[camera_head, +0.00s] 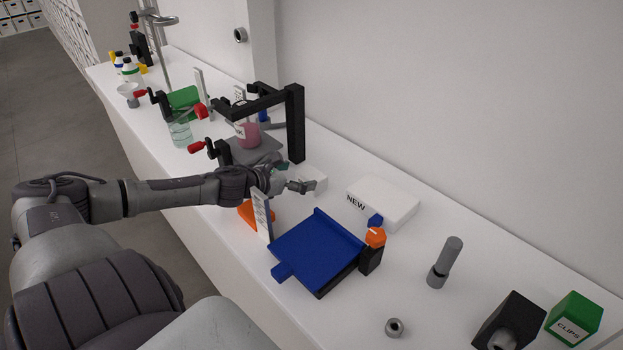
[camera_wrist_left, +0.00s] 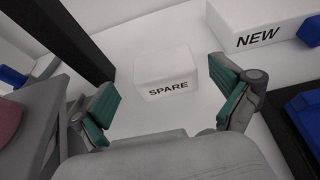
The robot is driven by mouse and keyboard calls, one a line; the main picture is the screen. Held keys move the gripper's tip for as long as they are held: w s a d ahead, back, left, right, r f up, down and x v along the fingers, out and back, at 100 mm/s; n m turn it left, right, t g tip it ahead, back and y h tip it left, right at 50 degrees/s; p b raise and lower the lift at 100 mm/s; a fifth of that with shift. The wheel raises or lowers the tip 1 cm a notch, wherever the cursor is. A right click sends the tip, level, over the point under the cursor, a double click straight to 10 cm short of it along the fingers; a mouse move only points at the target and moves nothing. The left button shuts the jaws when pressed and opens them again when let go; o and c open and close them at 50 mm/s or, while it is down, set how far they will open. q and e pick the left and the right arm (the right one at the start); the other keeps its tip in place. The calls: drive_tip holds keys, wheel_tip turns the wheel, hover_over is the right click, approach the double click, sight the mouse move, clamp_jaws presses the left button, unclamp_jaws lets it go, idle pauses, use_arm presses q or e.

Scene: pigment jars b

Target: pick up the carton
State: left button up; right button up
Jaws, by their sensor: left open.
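A small white carton marked SPARE (camera_wrist_left: 167,72) stands on the white table, ahead of and between the fingers of my left gripper (camera_wrist_left: 165,105) in the left wrist view. The gripper is open and empty, its green pads apart from the carton. In the head view the carton (camera_head: 316,178) is partly hidden behind my left gripper (camera_head: 294,180). A wider, flat white box marked NEW (camera_head: 383,203) lies to its right; it also shows at the upper right of the left wrist view (camera_wrist_left: 256,27). My right gripper is not in view.
A black frame (camera_head: 296,123) stands just left of the carton, near the wall. A blue tray (camera_head: 318,247) and an orange-topped black block (camera_head: 371,256) stand to the right and nearer.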

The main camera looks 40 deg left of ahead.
sight(309, 175)
use_arm(q)
drive_tip(key=shift+f+p+x, duration=0.15)
drive_tip(key=shift+p+x, duration=0.2)
drive_tip(key=shift+x, duration=0.95)
drive_tip(key=shift+f+p+x, duration=0.15)
drive_tip(key=shift+p+x, duration=0.2)
drive_tip(key=shift+x, duration=1)
drive_tip(key=shift+s+d, duration=0.1)
drive_tip(key=shift+s, duration=0.1)
drive_tip(key=c, duration=0.9)
drive_tip(key=shift+r, duration=0.15)
